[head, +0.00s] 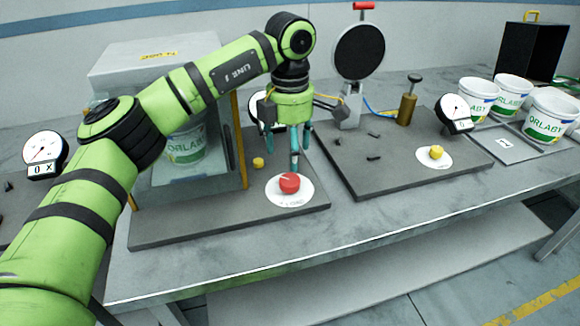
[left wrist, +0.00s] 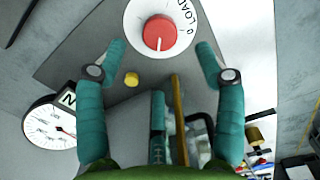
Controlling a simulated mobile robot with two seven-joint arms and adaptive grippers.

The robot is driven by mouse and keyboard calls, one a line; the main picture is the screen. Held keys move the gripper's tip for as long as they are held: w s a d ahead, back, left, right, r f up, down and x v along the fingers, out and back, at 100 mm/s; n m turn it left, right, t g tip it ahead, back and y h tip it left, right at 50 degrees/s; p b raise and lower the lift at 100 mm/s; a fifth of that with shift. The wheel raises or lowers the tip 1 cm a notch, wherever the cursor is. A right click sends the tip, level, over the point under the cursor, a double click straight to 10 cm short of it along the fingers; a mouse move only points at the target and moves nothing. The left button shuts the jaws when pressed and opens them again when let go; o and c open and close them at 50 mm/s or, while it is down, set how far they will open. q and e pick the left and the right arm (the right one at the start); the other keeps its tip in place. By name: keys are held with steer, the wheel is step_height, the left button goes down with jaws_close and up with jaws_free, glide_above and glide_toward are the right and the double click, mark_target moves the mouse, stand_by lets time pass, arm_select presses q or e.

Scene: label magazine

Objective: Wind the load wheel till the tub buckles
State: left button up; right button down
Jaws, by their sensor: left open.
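The load wheel (head: 289,183) is a red knob on a white round dial plate (head: 305,193) near the front of the left grey base. In the left wrist view the red load wheel (left wrist: 160,33) shows a pale pointer line, with "LOAD" printed beside it. My left gripper (head: 298,160) points down just above and behind the wheel. In the left wrist view its teal fingers (left wrist: 161,48) are spread, with the wheel beyond and between their tips, apparently untouched. A white tub (head: 187,146) with green print stands upright inside the clear-walled press, partly hidden by my arm. My right gripper is out of view.
A yellow button (head: 258,162) sits behind the wheel. A dial gauge (head: 265,110) stands behind my gripper; another (head: 45,155) is at the left. The right base (head: 400,170) carries a black disc press (head: 359,52). Several tubs (head: 512,92) stand at the right.

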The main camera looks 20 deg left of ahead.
arm_select(q)
step_height(320, 180, up, 4)
steer(key=shift+f, duration=0.1)
stand_by(0.4)
